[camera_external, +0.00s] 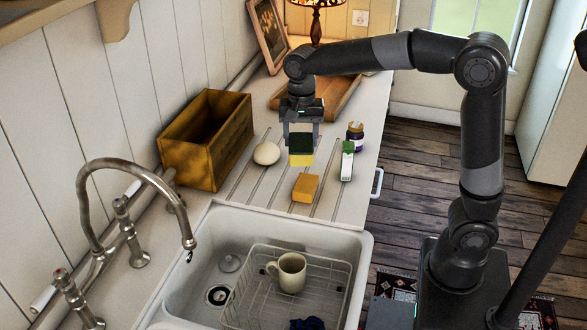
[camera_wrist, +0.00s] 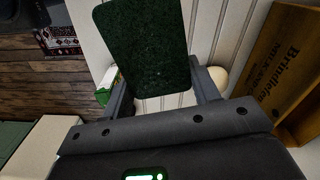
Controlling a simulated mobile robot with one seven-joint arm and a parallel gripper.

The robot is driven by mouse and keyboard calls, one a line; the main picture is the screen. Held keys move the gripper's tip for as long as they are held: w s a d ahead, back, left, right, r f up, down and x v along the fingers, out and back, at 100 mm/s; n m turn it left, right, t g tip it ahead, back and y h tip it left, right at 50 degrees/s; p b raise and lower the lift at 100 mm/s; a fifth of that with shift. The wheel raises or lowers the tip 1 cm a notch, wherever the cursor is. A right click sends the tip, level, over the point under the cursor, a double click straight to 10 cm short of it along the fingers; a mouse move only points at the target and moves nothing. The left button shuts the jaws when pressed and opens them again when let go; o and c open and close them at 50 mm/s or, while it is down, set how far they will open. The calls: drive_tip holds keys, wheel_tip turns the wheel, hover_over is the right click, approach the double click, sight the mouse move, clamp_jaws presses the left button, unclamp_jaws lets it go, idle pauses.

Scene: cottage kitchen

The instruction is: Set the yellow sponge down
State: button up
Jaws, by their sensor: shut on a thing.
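The yellow sponge (camera_external: 301,160) has a dark green scouring top. My gripper (camera_external: 301,128) points down over the grooved counter beyond the sink and is shut on the sponge. In the wrist view the sponge's dark green face (camera_wrist: 143,48) sits between the two fingers and hides its yellow part. The sponge appears to hang a little above the counter (camera_external: 235,190); I cannot tell the exact gap.
An orange block (camera_external: 305,188) lies just nearer the sink (camera_external: 215,220). A pale round object (camera_external: 266,153) and wooden crate (camera_external: 205,140) stand left. A green-and-white carton (camera_external: 347,161) and dark jar (camera_external: 355,134) stand right. A mug (camera_external: 291,273) sits in the sink rack.

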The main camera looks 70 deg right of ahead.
drive_tip(key=s+d+m, duration=0.2)
drive_tip(key=d+m, duration=0.9)
drive_tip(key=d, duration=0.6)
drive_tip(key=s+d+m, duration=0.3)
drive_tip(key=d+m, duration=0.7)
drive_tip(key=d, duration=0.7)
drive_tip(key=w+a+f, duration=0.1)
drive_tip(key=w+f, duration=0.2)
drive_tip(key=f, duration=0.1)
drive_tip(key=w+a+f, duration=0.2)
drive_tip(key=w+f, duration=0.2)
drive_tip(key=w+a+f, duration=0.1)
drive_tip(key=w+f, duration=0.2)
drive_tip(key=f, duration=0.1)
drive_tip(key=shift+w+a, duration=0.15)
drive_tip(key=shift+a, duration=0.15)
drive_tip(key=shift+w+f, duration=0.1)
drive_tip(key=shift+f, duration=1.95)
drive_tip(key=shift+f, duration=0.15)
drive_tip(key=o, duration=1)
drive_tip(key=shift+c, duration=0.2)
